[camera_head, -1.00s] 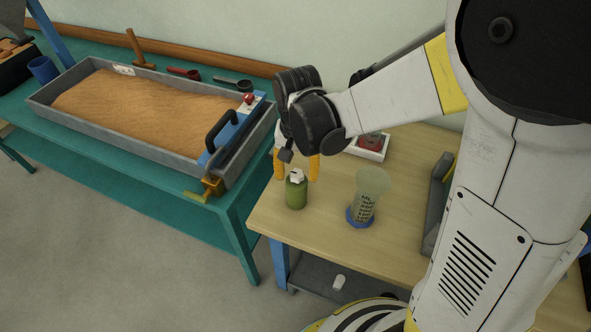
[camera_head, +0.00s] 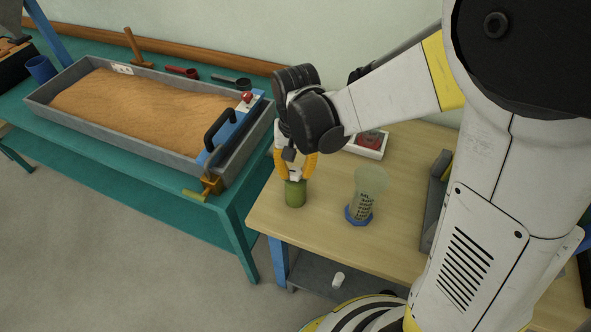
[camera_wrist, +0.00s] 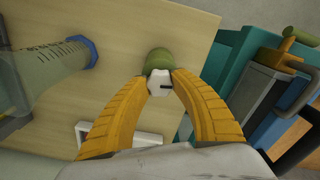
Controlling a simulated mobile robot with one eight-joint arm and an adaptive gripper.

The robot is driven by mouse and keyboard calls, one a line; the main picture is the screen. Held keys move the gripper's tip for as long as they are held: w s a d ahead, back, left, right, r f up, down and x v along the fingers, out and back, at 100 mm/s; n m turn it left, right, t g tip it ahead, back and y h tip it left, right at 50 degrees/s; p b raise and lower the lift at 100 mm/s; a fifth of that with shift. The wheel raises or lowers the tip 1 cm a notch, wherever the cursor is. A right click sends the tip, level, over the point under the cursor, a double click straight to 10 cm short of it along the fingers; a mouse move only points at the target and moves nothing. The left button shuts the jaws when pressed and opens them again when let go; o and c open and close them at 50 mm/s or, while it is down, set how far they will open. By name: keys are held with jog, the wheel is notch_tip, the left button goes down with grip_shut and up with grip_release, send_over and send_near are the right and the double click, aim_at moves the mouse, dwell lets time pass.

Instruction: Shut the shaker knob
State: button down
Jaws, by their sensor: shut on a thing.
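The shaker is a green rounded jar (camera_head: 295,194) standing upright near the left edge of the wooden table. It also shows in the wrist view (camera_wrist: 157,58). Its white knob (camera_wrist: 160,82) sits on top, with a dark slot or mark on one side. My gripper (camera_head: 295,175) points down over the jar with its yellow fingers around the knob. In the wrist view the fingertips (camera_wrist: 160,76) close on the knob from both sides.
A clear graduated cylinder with a blue base (camera_head: 358,216) stands right of the jar. A white tray with a red item (camera_head: 367,145) lies behind. Left, a teal table (camera_head: 120,158) carries a grey flume filled with sand (camera_head: 60,112). Bare wood lies in front of the cylinder.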

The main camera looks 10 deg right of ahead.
jog(key=n, duration=0.8)
jog(key=shift+p, duration=0.3)
jog(key=n, duration=0.4)
jog(key=shift+n, duration=2.1)
jog(key=c, duration=1)
grip_release()
jog(key=shift+c, duration=0.2)
